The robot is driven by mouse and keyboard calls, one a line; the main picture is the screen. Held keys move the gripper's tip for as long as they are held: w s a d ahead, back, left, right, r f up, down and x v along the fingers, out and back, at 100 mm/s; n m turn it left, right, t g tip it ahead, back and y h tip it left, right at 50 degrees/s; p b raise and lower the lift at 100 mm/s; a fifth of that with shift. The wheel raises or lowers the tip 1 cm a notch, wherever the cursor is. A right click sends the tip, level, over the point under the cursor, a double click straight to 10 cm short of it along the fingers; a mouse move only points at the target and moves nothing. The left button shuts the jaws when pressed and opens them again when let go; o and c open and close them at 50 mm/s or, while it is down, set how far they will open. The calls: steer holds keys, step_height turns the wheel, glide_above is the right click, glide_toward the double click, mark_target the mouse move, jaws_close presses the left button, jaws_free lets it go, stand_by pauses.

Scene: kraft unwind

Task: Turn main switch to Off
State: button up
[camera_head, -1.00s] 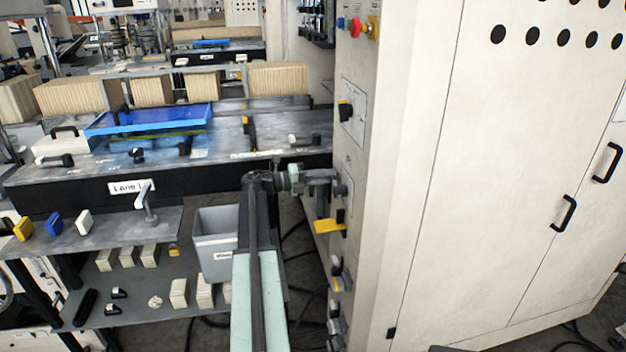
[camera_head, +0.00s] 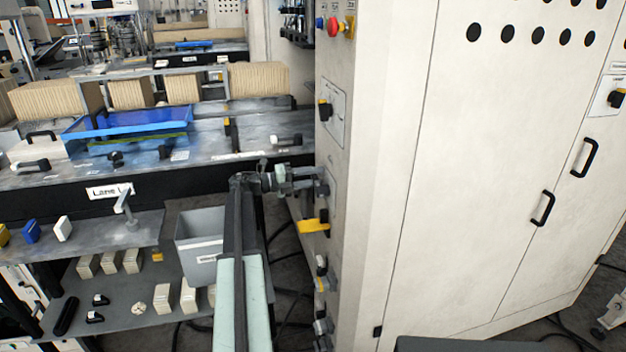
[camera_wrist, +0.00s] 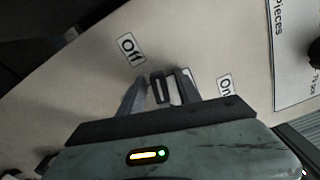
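The main switch handle (camera_wrist: 161,89), dark with a pale stripe, shows in the wrist view on the beige panel. The "Off" label (camera_wrist: 131,48) lies to its upper left and the "On" label (camera_wrist: 225,86) to its right. The handle stands between the two labels. My gripper (camera_wrist: 161,82) has one finger on each side of the handle; whether both fingers press on it I cannot tell. In the head view my gripper (camera_head: 320,183) reaches the narrow side of the cabinet (camera_head: 352,230), and the handle is hidden there behind it.
Another knob (camera_head: 325,110) sits above my gripper on a labelled plate. A yellow part (camera_head: 314,226) juts out just below, with more knobs further down. A red button (camera_head: 334,27) is near the top. A bench with a blue tray (camera_head: 140,120) and a grey bin (camera_head: 200,240) stand left.

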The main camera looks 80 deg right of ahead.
steer(key=v, duration=0.8)
